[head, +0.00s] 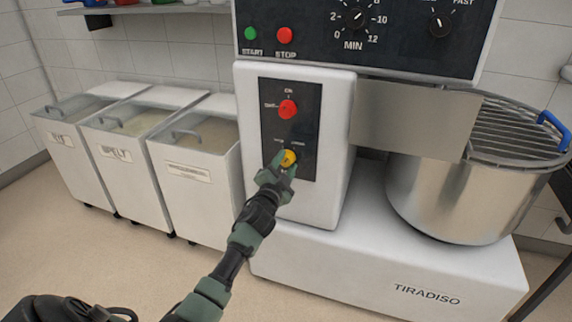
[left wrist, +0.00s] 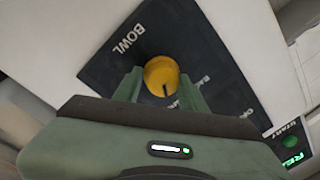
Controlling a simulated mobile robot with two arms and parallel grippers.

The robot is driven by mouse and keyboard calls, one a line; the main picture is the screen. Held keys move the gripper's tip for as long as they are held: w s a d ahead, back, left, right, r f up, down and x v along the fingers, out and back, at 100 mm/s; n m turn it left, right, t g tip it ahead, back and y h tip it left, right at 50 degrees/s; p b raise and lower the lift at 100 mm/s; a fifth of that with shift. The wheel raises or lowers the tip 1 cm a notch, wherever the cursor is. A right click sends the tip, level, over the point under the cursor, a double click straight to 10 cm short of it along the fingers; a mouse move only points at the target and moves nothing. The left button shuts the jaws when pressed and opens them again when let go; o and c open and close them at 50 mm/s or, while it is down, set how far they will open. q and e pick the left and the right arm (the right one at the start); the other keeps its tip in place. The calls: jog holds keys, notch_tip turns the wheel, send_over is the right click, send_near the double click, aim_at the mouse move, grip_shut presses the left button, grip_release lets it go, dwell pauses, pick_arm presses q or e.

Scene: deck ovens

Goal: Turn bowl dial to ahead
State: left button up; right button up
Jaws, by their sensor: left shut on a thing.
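The bowl dial is a yellow knob (head: 289,158) low on the black panel (head: 304,165) on the white front of the mixer. In the left wrist view the yellow knob (left wrist: 160,74) sits on a black plate marked BOWL (left wrist: 127,42), and a dark pointer line shows on its face. My left gripper (head: 280,165) is shut on the yellow knob, with one green finger on each side of it. The fingers (left wrist: 161,90) partly hide the plate's smaller lettering. My right gripper is not in view.
A red knob (head: 288,109) sits above the yellow one. Green START (head: 251,34) and red STOP (head: 285,36) buttons and a timer dial (head: 355,18) are higher up. The steel bowl (head: 450,195) is at right. White flour bins (head: 195,185) stand at left.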

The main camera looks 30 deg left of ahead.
pick_arm(q)
jog(key=o, duration=1.3)
jog(key=shift+s+a+r, duration=0.1)
jog(key=shift+a+r, duration=0.05)
jog(key=shift+a, duration=0.15)
jog(key=shift+d, duration=0.1)
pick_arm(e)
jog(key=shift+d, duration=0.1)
pick_arm(q)
jog(key=shift+s+d, duration=0.1)
jog(key=shift+s, duration=0.05)
jog(key=p+v, duration=0.1)
jog(key=v, duration=0.6)
jog(key=shift+s, duration=0.25)
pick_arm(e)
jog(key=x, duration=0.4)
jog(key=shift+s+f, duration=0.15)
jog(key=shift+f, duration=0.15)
